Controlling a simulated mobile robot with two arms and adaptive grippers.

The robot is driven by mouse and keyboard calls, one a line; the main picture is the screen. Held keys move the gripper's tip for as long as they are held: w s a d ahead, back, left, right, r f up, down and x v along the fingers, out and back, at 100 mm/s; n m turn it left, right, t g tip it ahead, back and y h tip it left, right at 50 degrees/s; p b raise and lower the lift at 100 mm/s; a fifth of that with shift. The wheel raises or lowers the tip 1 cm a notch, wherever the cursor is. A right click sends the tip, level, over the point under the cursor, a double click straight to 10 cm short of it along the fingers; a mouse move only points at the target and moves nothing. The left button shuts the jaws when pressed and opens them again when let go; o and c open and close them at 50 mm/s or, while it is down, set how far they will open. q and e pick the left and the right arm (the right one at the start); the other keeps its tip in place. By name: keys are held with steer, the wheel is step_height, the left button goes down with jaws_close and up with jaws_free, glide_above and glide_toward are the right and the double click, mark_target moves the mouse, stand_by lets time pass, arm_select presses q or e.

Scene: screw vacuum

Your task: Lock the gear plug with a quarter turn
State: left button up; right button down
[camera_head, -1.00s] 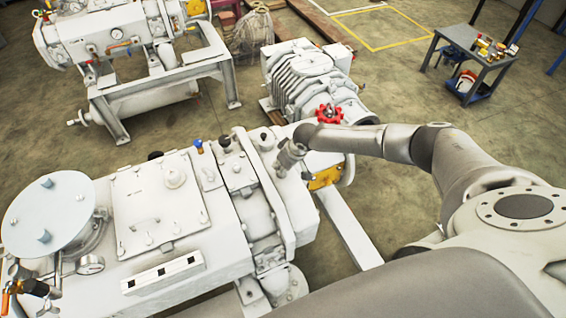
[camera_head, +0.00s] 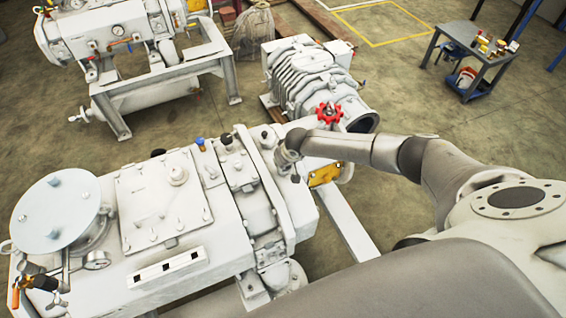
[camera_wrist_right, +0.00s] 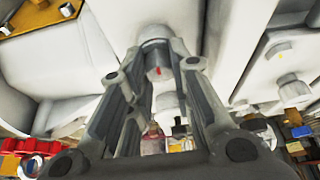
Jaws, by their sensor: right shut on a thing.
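In the head view my right arm reaches in from the right and the right gripper (camera_head: 287,158) is at the end cover of the white vacuum pump (camera_head: 228,225). The plug itself is hidden there by my wrist. My left gripper is not in view.
A red handwheel (camera_head: 329,112) and a yellow plate (camera_head: 324,174) are close beside my right forearm. A ribbed blower (camera_head: 305,75) stands behind. A small tool table (camera_head: 470,50) is at the far right, with open floor before it.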

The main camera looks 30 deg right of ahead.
steer(key=c, duration=1.4)
jaws_free()
steer(key=shift+s+d+f, duration=0.1)
steer(key=shift+d, duration=0.2)
steer(key=shift+o, duration=0.8)
steer(key=shift+w+a, duration=0.1)
steer(key=shift+w, duration=0.1)
steer(key=shift+s+r, duration=0.15)
steer(key=shift+r, duration=0.15)
steer(key=v, duration=1.1)
steer(key=shift+r, duration=0.1)
